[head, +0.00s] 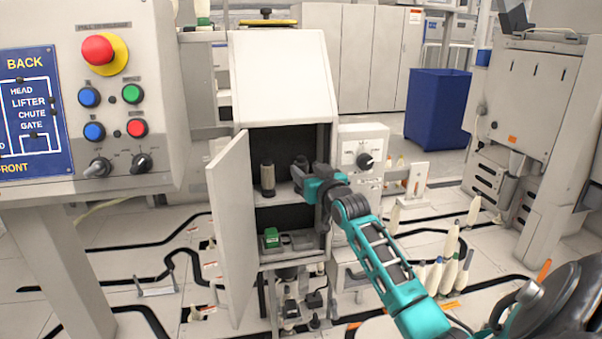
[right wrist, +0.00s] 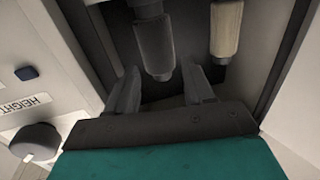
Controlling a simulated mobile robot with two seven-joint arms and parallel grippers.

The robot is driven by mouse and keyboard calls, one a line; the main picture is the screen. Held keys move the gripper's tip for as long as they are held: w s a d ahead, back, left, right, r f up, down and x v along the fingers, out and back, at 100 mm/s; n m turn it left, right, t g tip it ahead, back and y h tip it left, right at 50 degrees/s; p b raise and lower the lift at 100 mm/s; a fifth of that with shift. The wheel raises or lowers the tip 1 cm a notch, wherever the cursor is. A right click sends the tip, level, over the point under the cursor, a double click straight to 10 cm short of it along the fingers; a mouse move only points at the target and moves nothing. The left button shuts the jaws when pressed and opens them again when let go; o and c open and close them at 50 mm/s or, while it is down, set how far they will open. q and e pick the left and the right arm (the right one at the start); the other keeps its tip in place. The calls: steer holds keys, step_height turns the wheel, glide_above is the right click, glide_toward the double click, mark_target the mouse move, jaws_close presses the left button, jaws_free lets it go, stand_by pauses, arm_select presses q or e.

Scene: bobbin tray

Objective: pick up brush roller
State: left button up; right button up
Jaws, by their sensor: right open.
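Two rollers stand upright on the upper shelf of the open cabinet. One (head: 267,179) is at the left of the shelf; it shows pale in the right wrist view (right wrist: 226,30). The other, a dark roller (head: 301,161), is partly hidden behind my right gripper; it also shows in the right wrist view (right wrist: 155,45). I cannot tell for sure which is the brush roller. My right gripper (head: 306,184) is open at the cabinet opening. In the right wrist view its fingers (right wrist: 163,82) are apart, with the dark roller's end ahead between them, not gripped. My left gripper is out of view.
The cabinet door (head: 232,225) stands open to the left. A green block (head: 271,237) sits on the lower shelf. A dial box (head: 362,150) adjoins the cabinet's right side. Several pale bobbins (head: 450,270) stand on the floor at right. A control panel (head: 90,110) is at left.

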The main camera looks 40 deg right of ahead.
steer(key=shift+x, duration=1.05)
steer(key=shift+c, duration=0.3)
steer(key=c, duration=0.8)
